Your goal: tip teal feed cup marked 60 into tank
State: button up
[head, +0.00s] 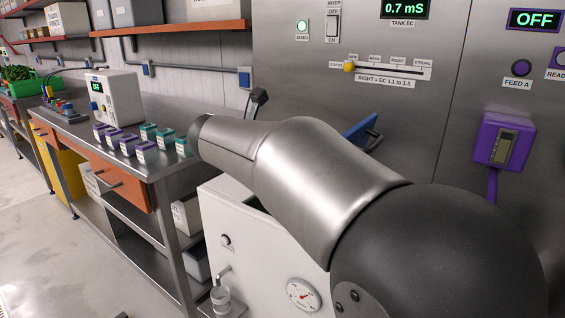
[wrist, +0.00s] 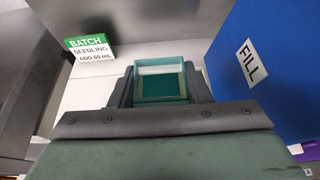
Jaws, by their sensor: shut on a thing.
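In the wrist view my gripper (wrist: 159,88) is shut on a teal cup (wrist: 160,99), one finger on each side. The cup's open top faces the camera and teal-green contents show inside. Its number is not visible. In the head view my arm hides the gripper and the held cup. The white tank (head: 265,255) stands below my arm, with a dark opening partly visible at its top. A blue panel (head: 362,133) rises behind the arm; in the wrist view the blue panel marked FILL (wrist: 272,65) is right of the cup.
A green and white sign (wrist: 88,48) reads BATCH SEEDLING ADD 60 mL. Several purple cups (head: 127,146) and teal cups (head: 166,138) stand on the steel bench (head: 140,105) at left. A steel control panel (head: 300,75) stands behind; its tank EC display (head: 404,8) reads 0.7 mS.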

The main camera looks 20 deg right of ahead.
jog(key=y+p, duration=0.1)
jog(key=p, duration=0.2)
jog(key=shift+d+r+g+p, duration=0.1)
jog(key=shift+r+g+p, duration=0.25)
jog(key=shift+g+p, duration=0.05)
jog(key=g+y+p, duration=0.1)
jog(key=p, duration=0.2)
jog(key=f+y+p, duration=0.1)
jog(key=y+p, duration=0.1)
jog(key=p, duration=0.2)
jog(key=g+y+p, duration=0.1)
jog(key=p, duration=0.2)
jog(key=shift+w+d+f+g+y+p, duration=0.2)
jog(key=shift+d+g+y+p, duration=0.1)
jog(key=shift+d+y, duration=0.1)
jog(key=y+p, duration=0.1)
jog(key=p, duration=0.1)
jog(key=g+y+p, duration=0.1)
jog(key=p, duration=0.2)
jog(key=shift+w+d+f+y, duration=0.2)
jog(key=shift+d+y, duration=0.1)
jog(key=shift+w+d+f+g+y+p, duration=0.25)
jog(key=shift+g+y+p, duration=1)
jog(key=shift+p, duration=1.55)
jog(key=shift+w+d+f+g+y+p, duration=0.25)
jog(key=shift+g+y+p, duration=0.35)
jog(key=shift+y+p, duration=1.7)
jog(key=shift+w+d+f+g+y+p, duration=0.1)
jog(key=shift+d+f+g+y+p, duration=0.55)
jog(key=shift+p, duration=2.7)
